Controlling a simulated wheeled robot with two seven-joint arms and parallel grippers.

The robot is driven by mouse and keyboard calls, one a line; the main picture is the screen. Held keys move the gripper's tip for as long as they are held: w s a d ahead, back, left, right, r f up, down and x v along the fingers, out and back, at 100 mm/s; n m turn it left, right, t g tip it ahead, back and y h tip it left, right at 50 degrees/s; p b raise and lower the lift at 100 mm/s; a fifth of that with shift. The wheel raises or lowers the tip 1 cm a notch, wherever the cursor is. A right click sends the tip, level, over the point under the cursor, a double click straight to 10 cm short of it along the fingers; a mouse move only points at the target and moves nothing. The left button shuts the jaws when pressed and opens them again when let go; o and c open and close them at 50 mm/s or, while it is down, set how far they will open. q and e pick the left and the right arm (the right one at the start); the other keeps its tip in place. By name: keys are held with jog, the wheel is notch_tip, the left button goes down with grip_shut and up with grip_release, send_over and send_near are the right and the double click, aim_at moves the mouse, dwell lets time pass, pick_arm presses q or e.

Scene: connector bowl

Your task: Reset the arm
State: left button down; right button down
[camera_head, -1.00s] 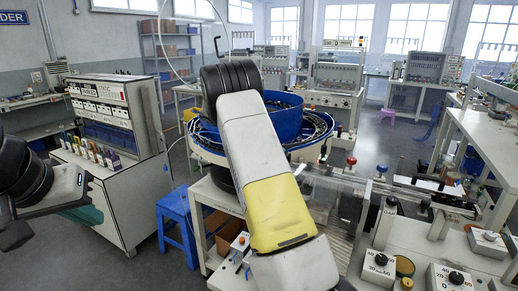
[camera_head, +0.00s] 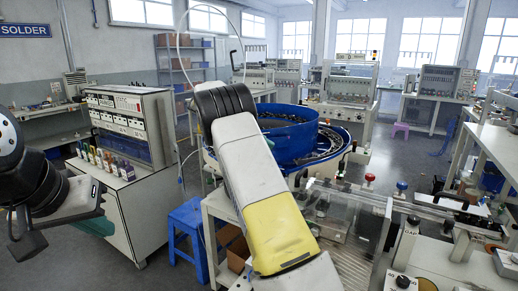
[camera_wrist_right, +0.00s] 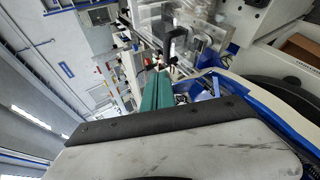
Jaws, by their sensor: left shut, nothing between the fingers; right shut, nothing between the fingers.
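My right arm (camera_head: 265,200) reaches from the bottom middle up in front of the blue bowl (camera_head: 290,140), and its gripper is hidden behind the arm in the head view. In the right wrist view my right gripper (camera_wrist_right: 157,92) shows two teal fingers side by side, shut with nothing between them. The blue bowl's rim also seems to show there, close to the fingers. My left arm (camera_head: 40,185) comes in at the left edge, bent. My left gripper (camera_head: 98,224) shows only as teal fingers partly behind the arm link, in front of the white cabinet; it is shut and empty.
A white cabinet (camera_head: 150,215) with a control panel stands at the left, with several small coloured items on its ledge. A blue stool (camera_head: 188,238) stands beside the bowl's stand. A clear-covered machine (camera_head: 345,215) with knobs fills the right. Open floor lies at the back right.

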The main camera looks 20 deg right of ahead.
jog(key=s+r+n+t+y, duration=0.2)
jog(key=s+n+t+y, duration=0.15)
jog(key=s+y, duration=0.55)
jog(key=s+a+t+y, duration=0.1)
jog(key=s+a+t, duration=0.1)
jog(key=s+a, duration=0.2)
jog(key=s+a+f+n+t+y, duration=0.1)
jog(key=s+a+t, duration=0.2)
jog(key=s, duration=0.8)
jog(key=s+a+n+t+y, duration=0.1)
jog(key=s+a+t+y, duration=0.1)
jog(key=s+a, duration=0.3)
jog(key=s, duration=0.3)
jog(key=shift+s+a+f, duration=0.15)
jog(key=shift+a+f, duration=0.2)
jog(key=shift+d, duration=0.1)
